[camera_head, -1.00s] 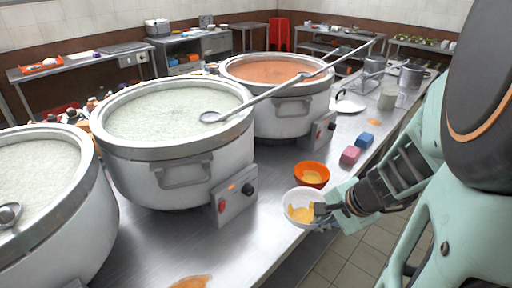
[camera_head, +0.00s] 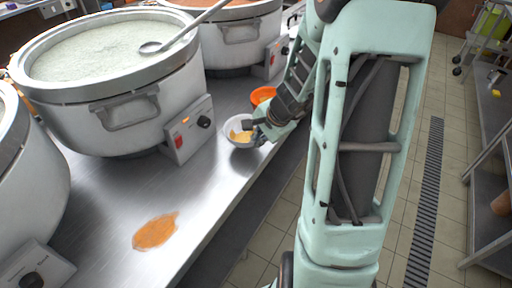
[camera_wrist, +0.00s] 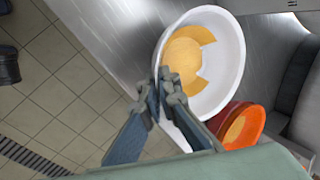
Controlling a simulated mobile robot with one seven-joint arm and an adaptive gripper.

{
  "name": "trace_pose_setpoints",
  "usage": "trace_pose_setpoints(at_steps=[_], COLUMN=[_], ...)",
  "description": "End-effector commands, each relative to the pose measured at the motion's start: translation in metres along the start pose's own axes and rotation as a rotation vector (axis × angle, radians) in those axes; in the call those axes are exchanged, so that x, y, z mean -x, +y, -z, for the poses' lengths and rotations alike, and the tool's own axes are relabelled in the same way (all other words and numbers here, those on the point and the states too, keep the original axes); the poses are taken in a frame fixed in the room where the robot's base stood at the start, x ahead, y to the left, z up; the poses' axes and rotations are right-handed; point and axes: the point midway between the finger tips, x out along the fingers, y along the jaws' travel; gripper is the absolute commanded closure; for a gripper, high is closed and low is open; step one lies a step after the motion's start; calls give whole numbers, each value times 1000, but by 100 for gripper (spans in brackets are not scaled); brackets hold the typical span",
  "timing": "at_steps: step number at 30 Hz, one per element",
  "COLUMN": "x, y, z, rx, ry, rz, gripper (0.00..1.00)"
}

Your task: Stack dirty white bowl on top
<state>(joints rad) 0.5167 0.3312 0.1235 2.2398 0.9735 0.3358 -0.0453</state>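The dirty white bowl (camera_head: 236,127) has yellow-orange residue inside and is near the table's front edge; it fills the upper middle of the wrist view (camera_wrist: 236,66). My gripper (camera_head: 254,131) is at its right rim. In the wrist view my gripper's fingers (camera_wrist: 164,82) are close together, one on each side of the bowl's rim, pinching it. An orange bowl (camera_head: 262,95), also with yellow residue, is just behind the white one and partly hidden by my arm; it shows beside the white bowl in the wrist view (camera_wrist: 256,126). I cannot tell whether the white bowl is touching the table.
Large steel stockpots (camera_head: 118,88) with a ladle (camera_head: 150,47) stand left and behind. A control box (camera_head: 188,130) juts out near the white bowl. An orange spill (camera_head: 156,231) lies on the bare steel table (camera_head: 100,215). A shelf cart (camera_head: 495,150) stands right across the tiled floor.

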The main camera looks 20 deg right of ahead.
Motion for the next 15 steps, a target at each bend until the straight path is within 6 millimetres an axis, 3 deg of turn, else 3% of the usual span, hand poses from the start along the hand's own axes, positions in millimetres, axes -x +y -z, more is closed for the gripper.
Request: trace_pose_setpoints(at_steps=[1, 3, 15], x=[-11, -15, -17], y=[6, 9, 10], z=[0, 0, 0], rx=[-2, -3, -1], ry=[-1, -1, 0], rz=[-1, 0, 0], gripper=[100, 100, 100])
